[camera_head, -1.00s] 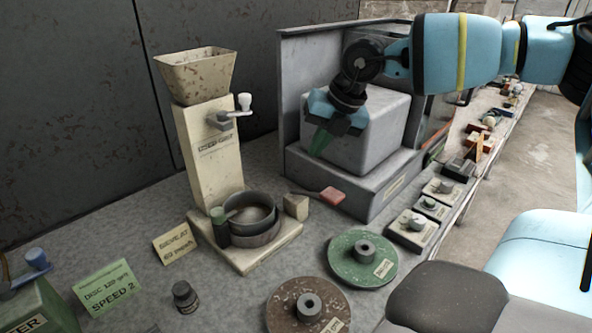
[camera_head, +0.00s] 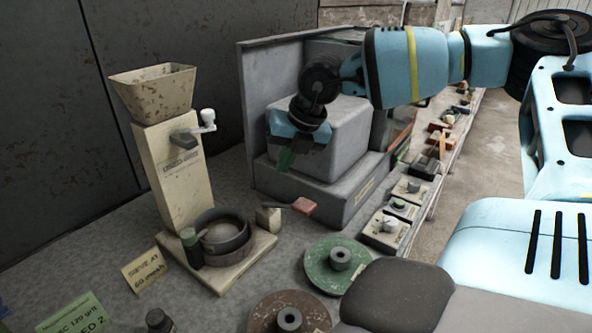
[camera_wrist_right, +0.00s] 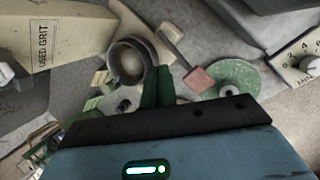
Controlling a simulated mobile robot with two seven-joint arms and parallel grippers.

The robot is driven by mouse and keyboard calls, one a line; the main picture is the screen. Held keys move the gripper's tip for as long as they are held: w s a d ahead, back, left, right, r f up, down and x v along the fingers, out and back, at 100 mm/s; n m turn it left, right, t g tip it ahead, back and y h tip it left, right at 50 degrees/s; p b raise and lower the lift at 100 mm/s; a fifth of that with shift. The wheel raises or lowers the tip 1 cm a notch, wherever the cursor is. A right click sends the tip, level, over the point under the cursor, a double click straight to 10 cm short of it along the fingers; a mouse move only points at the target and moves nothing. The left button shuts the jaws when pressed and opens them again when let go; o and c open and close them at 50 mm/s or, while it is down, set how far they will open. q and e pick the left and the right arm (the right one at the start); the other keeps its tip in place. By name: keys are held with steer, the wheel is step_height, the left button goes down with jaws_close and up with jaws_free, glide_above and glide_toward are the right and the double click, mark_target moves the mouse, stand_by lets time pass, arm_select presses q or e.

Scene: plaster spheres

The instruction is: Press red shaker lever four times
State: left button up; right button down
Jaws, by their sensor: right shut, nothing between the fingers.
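The red shaker lever (camera_head: 304,206) is a flat red paddle on a dark rod, low at the foot of the grey block machine (camera_head: 325,215). It also shows in the right wrist view (camera_wrist_right: 199,80), right of the fingers. My right gripper (camera_head: 285,161) hangs with green fingers pointing down, in front of the grey block and above the lever, apart from it. In the right wrist view its fingers (camera_wrist_right: 158,78) are together and empty. My left gripper is in neither view.
A cream grit hopper (camera_head: 152,92) with a crank and a round sieve pan (camera_head: 222,222) stands at left. A green disc (camera_head: 335,265) and a brown disc (camera_head: 262,318) lie in front. Small control boxes (camera_head: 384,232) line the right edge.

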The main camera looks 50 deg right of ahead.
mark_target(284, 207)
steer(key=f, duration=0.1)
steer(key=s+f, duration=0.1)
steer(key=f, duration=0.1)
steer(key=shift+s+d+f, duration=0.1)
steer(key=shift+s, duration=0.05)
steer(key=shift+s+f, duration=0.3)
steer(key=shift+f, duration=0.35)
arm_select(q)
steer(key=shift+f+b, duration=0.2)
steer(key=shift+b, duration=0.1)
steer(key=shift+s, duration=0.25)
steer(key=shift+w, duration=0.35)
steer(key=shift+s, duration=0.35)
arm_select(e)
steer(key=shift+f, duration=0.1)
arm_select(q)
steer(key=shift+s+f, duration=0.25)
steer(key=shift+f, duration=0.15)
arm_select(e)
steer(key=shift+s+f, duration=0.25)
steer(key=shift+f, duration=0.1)
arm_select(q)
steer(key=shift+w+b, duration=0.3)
arm_select(e)
steer(key=shift+f, duration=0.15)
